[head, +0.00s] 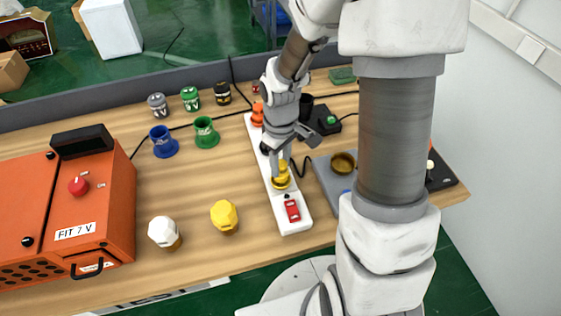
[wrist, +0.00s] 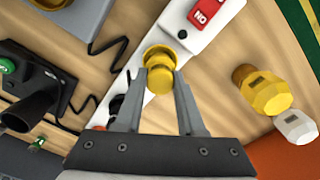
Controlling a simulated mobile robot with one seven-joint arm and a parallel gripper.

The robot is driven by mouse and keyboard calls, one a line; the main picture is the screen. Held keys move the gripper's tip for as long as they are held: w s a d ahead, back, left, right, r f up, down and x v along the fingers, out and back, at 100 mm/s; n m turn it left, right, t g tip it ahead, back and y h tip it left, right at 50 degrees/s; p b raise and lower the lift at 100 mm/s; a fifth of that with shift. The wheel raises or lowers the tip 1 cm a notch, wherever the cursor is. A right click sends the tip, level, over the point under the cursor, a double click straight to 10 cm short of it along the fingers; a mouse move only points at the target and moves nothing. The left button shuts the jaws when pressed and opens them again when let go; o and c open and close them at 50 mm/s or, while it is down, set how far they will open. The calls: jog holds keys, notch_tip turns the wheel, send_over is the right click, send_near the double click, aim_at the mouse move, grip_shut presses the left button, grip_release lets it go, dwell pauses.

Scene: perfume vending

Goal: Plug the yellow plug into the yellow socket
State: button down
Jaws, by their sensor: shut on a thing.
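My gripper (head: 276,152) reaches down over the white strip (head: 297,222) and is shut on the yellow plug (head: 282,167). In the wrist view the plug (wrist: 160,80) sits between the fingertips of my gripper (wrist: 160,75), with a wider yellow ring (wrist: 158,53) just beyond it. In the head view a yellow ring (head: 280,183), which looks like the yellow socket, lies on the strip directly below the plug. Plug and socket look in line and close together. The fingers and the plug partly hide the socket, so I cannot tell whether the plug is seated.
A red switch (head: 292,210) is at the strip's near end, an orange piece (head: 257,115) at its far end. A yellow-topped piece (head: 224,216) and a white-topped piece (head: 164,232) stand left. Blue (head: 163,142) and green (head: 205,133) cups stand behind. A grey box (head: 328,178) is right.

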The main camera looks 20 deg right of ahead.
jog(key=shift+f+b, duration=0.5)
jog(key=shift+f, duration=0.15)
dwell(1.4)
grip_release()
dwell(0.6)
jog(key=shift+r, duration=0.15)
jog(key=shift+r+p, duration=2.95)
jog(key=shift+r, duration=0.5)
jog(key=shift+f, duration=0.1)
grip_shut()
